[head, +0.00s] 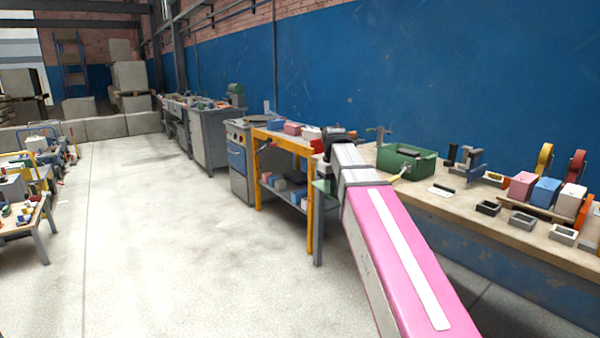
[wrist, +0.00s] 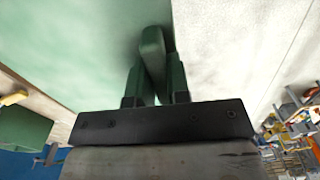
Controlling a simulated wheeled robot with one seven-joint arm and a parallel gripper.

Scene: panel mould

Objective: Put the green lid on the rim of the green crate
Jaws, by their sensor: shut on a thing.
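The green crate (head: 420,163) stands on the long workbench, to the right of my wrist in the head view. A green box side, likely the same crate, shows at the left edge of the wrist view (wrist: 22,132). My gripper (wrist: 155,78) is shut on the grip of the green lid (wrist: 70,40), whose broad green face fills the upper left of the wrist view. The lid is apart from the crate. In the head view my arm hides the gripper; a small green patch (head: 322,186) left of the arm may be the lid's edge.
A yellow-handled tool (head: 399,174) lies before the crate on the workbench (head: 450,205). Clamps, small frames and coloured blocks (head: 546,191) stand to the right. An orange-framed table (head: 258,168) stands left of my arm. The floor (head: 150,220) at left is open.

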